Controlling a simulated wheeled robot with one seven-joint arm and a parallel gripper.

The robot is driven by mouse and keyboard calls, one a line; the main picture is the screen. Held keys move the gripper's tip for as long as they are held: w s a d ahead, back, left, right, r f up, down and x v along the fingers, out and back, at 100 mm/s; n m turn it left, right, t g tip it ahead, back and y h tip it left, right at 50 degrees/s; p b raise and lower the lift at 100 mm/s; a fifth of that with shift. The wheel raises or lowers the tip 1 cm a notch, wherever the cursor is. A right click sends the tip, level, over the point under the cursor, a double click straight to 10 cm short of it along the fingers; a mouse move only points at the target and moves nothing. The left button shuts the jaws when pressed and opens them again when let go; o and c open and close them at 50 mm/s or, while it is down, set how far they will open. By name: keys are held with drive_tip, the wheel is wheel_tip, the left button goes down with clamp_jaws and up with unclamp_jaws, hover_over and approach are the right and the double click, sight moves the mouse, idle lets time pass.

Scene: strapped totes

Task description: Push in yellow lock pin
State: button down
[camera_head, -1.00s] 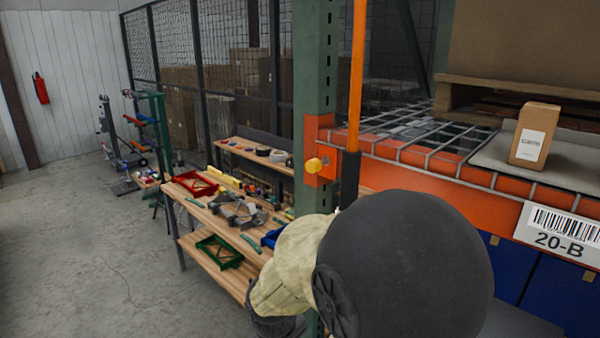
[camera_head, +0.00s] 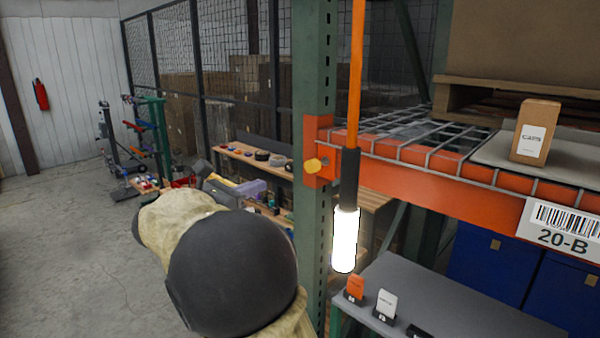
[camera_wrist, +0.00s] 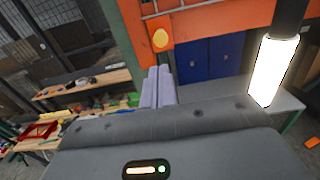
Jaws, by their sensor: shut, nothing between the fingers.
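The yellow lock pin (camera_head: 313,165) sticks out of the orange beam's end bracket at the green upright. In the wrist view the round yellow pin head (camera_wrist: 161,38) is just above and ahead of my fingertips. My gripper (camera_wrist: 159,72) has its pale lilac fingers shut together with nothing between them. A visible gap separates the fingertips from the pin. In the head view the lilac fingers (camera_head: 252,187) show partly behind my arm, left of and below the pin.
The green upright (camera_head: 313,80) and orange beam (camera_head: 400,178) stand close by. A lit white lamp (camera_head: 346,240) hangs right of the upright, also in the wrist view (camera_wrist: 273,70). A grey table (camera_head: 450,305) is below. A workbench (camera_wrist: 85,83) stands behind.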

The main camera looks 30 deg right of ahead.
sight(309, 167)
drive_tip(key=p+x, duration=0.5)
drive_tip(key=x, duration=0.8)
drive_tip(key=shift+p, duration=0.35)
drive_tip(key=shift+w+d+f, duration=0.1)
drive_tip(key=shift+w+d, duration=0.05)
drive_tip(key=shift+d, duration=0.4)
